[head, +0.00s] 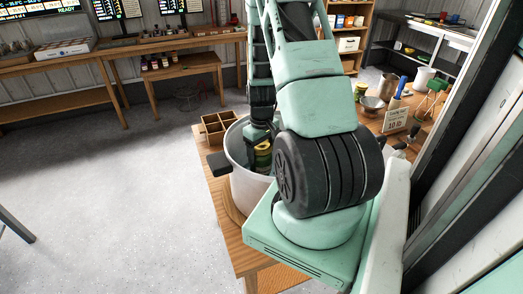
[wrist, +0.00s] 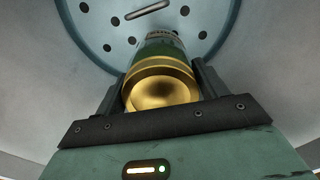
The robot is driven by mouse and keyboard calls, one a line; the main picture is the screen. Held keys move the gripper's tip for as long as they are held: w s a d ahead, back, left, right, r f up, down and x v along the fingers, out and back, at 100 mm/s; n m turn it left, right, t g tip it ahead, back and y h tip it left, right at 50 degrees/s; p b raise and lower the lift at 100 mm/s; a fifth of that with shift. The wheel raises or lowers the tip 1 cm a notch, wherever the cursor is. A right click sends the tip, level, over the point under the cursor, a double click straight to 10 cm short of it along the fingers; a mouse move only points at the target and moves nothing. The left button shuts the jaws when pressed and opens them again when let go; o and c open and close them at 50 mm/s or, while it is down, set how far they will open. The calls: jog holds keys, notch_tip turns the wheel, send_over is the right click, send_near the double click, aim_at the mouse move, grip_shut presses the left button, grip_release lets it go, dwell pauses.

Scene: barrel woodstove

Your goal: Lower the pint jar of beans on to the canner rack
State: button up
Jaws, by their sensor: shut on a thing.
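The pint jar of beans (wrist: 161,85) has a gold lid facing the wrist camera and a green body with a label. My gripper (wrist: 160,78) is shut on it, with one dark finger on each side. The canner rack (wrist: 103,27), a pale blue-grey disc with round holes and a slot, shows beyond the jar's far end. I cannot tell whether the jar touches it. In the head view the jar (head: 263,159) is inside the big pale canner pot (head: 246,192), partly hidden by my arm. My gripper (head: 262,140) reaches down into the pot.
A wooden divided box (head: 215,127) stands behind the pot on the wooden table (head: 228,224). A bowl (head: 372,104) and a small sign (head: 396,121) stand at right.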

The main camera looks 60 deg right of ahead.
jog(key=shift+f+b, duration=0.6)
jog(key=shift+f, duration=0.25)
jog(key=o, duration=1.4)
jog(key=shift+r, duration=0.1)
notch_tip(320, 180, up, 16)
jog(key=p, duration=1.2)
notch_tip(320, 180, up, 17)
jog(key=b, duration=0.3)
jog(key=shift+r+b, duration=0.15)
jog(key=shift+b, duration=0.15)
